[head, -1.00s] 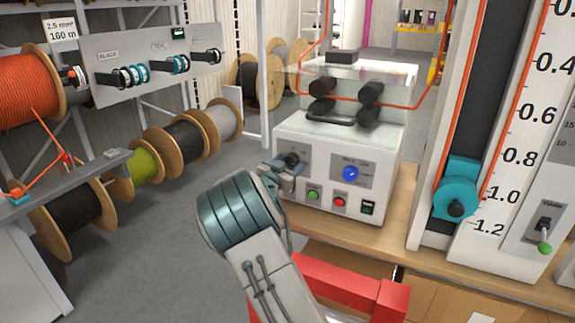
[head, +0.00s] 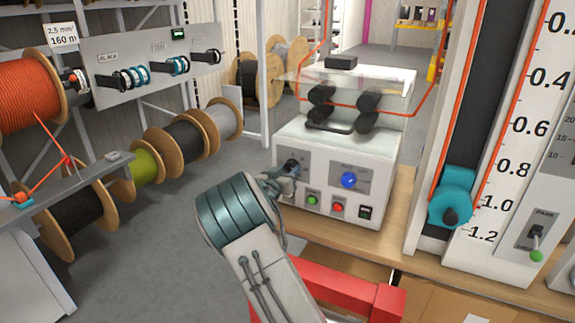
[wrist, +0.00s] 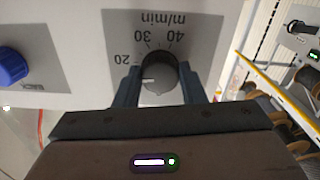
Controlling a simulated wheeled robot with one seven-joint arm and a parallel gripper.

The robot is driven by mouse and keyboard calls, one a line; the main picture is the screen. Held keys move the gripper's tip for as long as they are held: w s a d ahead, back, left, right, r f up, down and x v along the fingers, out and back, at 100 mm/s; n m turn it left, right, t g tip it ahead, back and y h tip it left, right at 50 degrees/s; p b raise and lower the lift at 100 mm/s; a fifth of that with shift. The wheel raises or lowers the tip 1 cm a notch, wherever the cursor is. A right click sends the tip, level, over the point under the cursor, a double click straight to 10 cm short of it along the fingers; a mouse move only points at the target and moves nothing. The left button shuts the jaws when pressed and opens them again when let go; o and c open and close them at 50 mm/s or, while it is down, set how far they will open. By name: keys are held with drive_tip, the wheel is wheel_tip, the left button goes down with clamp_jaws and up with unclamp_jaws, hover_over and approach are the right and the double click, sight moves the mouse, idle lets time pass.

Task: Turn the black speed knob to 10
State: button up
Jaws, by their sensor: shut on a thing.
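The black speed knob (wrist: 158,72) is on a grey scale panel (wrist: 108,22) on the front of a white machine (head: 335,150). In the wrist view the scale is upside down, with 20, 30, 40 and m/min readable. The knob's white mark points left in that view, a little below the 20. The 10 is not visible. My gripper (wrist: 160,84) is shut on the knob, one finger on each side. In the head view my gripper (head: 278,184) is at the machine's left front and partly covers the knob (head: 292,167).
A blue knob (head: 348,180) is right of the speed knob, also seen in the wrist view (wrist: 12,66). Green (head: 312,200) and red (head: 337,207) buttons and a dark switch (head: 365,212) sit below. A red bar (head: 350,292) is below the bench edge.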

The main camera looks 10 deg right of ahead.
drive_tip(key=n+p, duration=0.2)
drive_tip(key=n, duration=0.1)
drive_tip(key=shift+r+p, duration=0.2)
drive_tip(key=shift+p, duration=0.1)
drive_tip(key=shift+f+n+p, duration=0.15)
drive_tip(key=shift+n+p, duration=0.65)
drive_tip(key=shift+n, duration=0.7)
drive_tip(key=o, duration=1)
drive_tip(key=b+v, duration=0.2)
drive_tip(key=v, duration=1.2)
drive_tip(key=shift+w, duration=0.1)
